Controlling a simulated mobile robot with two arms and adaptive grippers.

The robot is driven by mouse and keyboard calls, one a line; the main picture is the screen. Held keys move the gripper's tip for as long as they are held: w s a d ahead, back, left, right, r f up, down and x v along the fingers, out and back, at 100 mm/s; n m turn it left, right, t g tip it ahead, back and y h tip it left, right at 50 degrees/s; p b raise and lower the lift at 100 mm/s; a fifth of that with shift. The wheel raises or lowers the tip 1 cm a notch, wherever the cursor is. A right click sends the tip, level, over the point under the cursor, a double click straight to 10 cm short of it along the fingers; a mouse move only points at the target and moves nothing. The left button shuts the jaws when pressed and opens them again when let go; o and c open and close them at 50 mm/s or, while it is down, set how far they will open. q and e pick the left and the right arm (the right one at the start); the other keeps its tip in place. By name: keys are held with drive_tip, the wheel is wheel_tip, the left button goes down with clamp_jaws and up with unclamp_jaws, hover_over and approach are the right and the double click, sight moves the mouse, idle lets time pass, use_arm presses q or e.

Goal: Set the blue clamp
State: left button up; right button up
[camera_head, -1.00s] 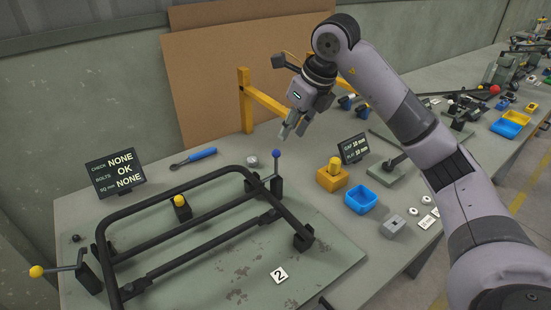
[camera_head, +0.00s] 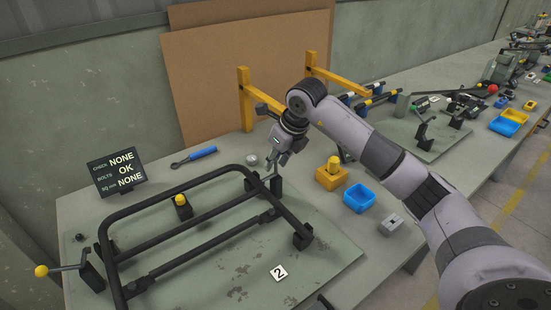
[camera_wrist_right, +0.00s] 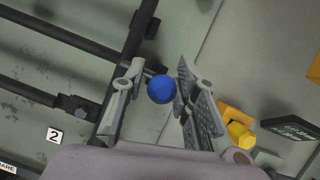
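The blue clamp's ball knob (camera_wrist_right: 161,89) sits between the two fingers of my right gripper (camera_wrist_right: 158,95) in the right wrist view. The fingers stand apart, with small gaps showing beside the ball. In the head view my right gripper (camera_head: 275,167) points down over the clamp's black post (camera_head: 276,187) at the frame's back right corner, and hides the ball there. The black tube frame (camera_head: 190,212) lies on the green plate (camera_head: 235,270). My left gripper is not in view.
A yellow-knobbed clamp (camera_head: 88,270) stands at the left. A sign (camera_head: 117,172) and a blue-handled wrench (camera_head: 196,155) are behind the frame. An orange block (camera_head: 331,180) and a blue bin (camera_head: 359,197) stand right of the clamp.

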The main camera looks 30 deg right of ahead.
drive_tip(key=shift+c, duration=0.4)
clamp_jaws()
drive_tip(key=shift+w+r, duration=0.1)
